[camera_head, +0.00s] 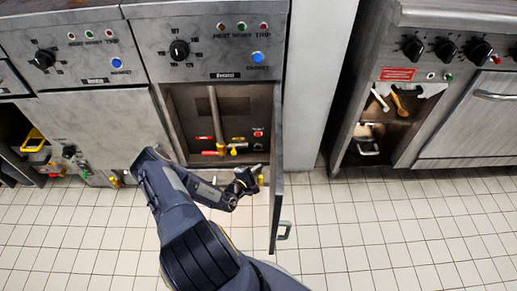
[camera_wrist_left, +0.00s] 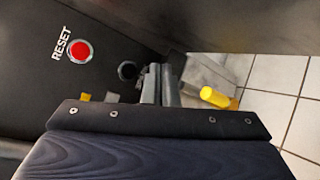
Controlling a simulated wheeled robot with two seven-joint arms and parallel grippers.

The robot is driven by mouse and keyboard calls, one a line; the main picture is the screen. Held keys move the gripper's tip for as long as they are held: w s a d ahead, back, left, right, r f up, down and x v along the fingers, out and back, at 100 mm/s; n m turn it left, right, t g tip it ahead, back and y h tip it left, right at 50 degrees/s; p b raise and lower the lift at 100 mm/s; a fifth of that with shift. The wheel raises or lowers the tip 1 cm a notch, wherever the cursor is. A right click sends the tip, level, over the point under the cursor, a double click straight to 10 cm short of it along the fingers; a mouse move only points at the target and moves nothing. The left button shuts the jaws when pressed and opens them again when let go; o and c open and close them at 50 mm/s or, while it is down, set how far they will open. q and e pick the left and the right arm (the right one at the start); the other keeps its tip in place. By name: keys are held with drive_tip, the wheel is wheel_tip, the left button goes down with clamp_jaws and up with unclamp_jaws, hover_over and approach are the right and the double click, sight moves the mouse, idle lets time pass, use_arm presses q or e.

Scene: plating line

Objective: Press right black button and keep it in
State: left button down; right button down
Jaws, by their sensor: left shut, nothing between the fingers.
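A round black button (camera_wrist_left: 127,70) is on the dark panel inside the open cabinet, close to the red RESET button (camera_wrist_left: 79,51). My left gripper (camera_wrist_left: 161,84) is shut and empty. In the left wrist view its fingertips appear just to the right of the black button; I cannot tell whether they touch anything. In the head view the left gripper (camera_head: 247,178) is at the front of the open cabinet, low and toward its right side. Whether the button is pushed in cannot be told. My right gripper is not in view.
The open cabinet door (camera_head: 277,175) stands just right of my left gripper. A yellow-ended part (camera_wrist_left: 215,97) is right of the fingers. Red and yellow valve handles (camera_head: 222,148) and a vertical pipe are inside the cabinet. The tiled floor to the right is clear.

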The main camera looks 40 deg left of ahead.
sight(258, 146)
use_arm(q)
drive_tip(key=shift+w+a+b, duration=0.85)
drive_tip(key=shift+w+a, duration=0.3)
drive_tip(key=shift+w, duration=0.25)
drive_tip(key=shift+w+a+b, duration=0.85)
drive_tip(key=shift+w+a, duration=0.3)
drive_tip(key=shift+w, duration=0.2)
drive_tip(key=shift+w+a, duration=0.1)
drive_tip(key=shift+w+a, duration=0.2)
drive_tip(key=shift+w, duration=0.05)
drive_tip(key=shift+w+a, duration=0.3)
idle(1.9)
drive_tip(key=shift+r, duration=0.1)
drive_tip(key=shift+s+d+p, duration=0.3)
drive_tip(key=shift+p, duration=0.2)
drive_tip(key=shift+s+d+p, duration=0.25)
drive_tip(key=shift+s+p, duration=0.1)
